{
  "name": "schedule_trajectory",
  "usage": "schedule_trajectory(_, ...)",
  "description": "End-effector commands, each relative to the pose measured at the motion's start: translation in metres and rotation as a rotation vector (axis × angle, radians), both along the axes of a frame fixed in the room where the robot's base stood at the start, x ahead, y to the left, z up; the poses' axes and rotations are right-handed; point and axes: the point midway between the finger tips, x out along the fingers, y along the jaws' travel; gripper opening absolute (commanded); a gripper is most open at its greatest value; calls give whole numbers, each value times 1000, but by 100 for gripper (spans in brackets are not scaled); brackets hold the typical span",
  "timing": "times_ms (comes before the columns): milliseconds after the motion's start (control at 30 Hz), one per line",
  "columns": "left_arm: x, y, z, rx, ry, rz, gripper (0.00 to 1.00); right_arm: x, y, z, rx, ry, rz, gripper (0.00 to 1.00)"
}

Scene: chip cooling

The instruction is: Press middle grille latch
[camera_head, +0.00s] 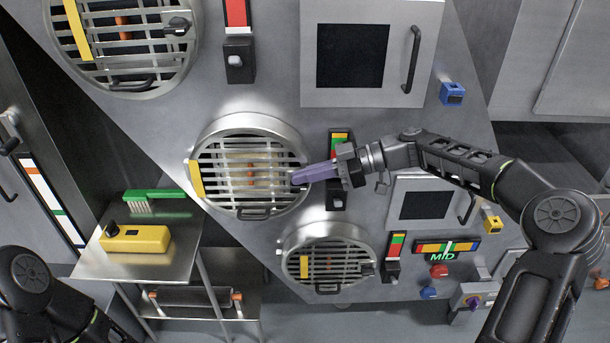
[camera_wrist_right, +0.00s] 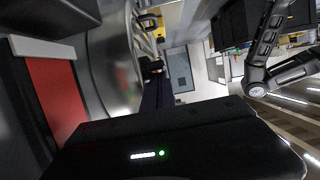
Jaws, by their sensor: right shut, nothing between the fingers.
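The middle grille (camera_head: 238,190) is a round metal housing with horizontal bars, a yellow strip on its left and a black handle at its bottom. My right gripper (camera_head: 296,178) reaches in from the right, its purple fingers shut and empty, with the tips over the grille's right edge. The latch there is mostly hidden by the fingertips; I cannot tell whether they touch it. In the right wrist view the dark fingers (camera_wrist_right: 157,92) point along the curved metal housing (camera_wrist_right: 118,60), with a small black part (camera_wrist_right: 150,66) near the tips. My left gripper is out of view.
An upper grille (camera_head: 125,80) and a lower grille (camera_head: 330,283) sit on the same sloping panel. A square dark window door (camera_head: 352,55) is above right. A steel table (camera_head: 185,240) at left holds a yellow box (camera_head: 135,240) and a green brush (camera_head: 153,196).

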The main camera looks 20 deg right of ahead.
Motion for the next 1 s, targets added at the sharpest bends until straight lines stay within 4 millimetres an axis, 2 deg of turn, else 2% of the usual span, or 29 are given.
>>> schedule_trajectory(1000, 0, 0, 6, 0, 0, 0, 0, 2, 7, 4, -209, 51, 0, 0)
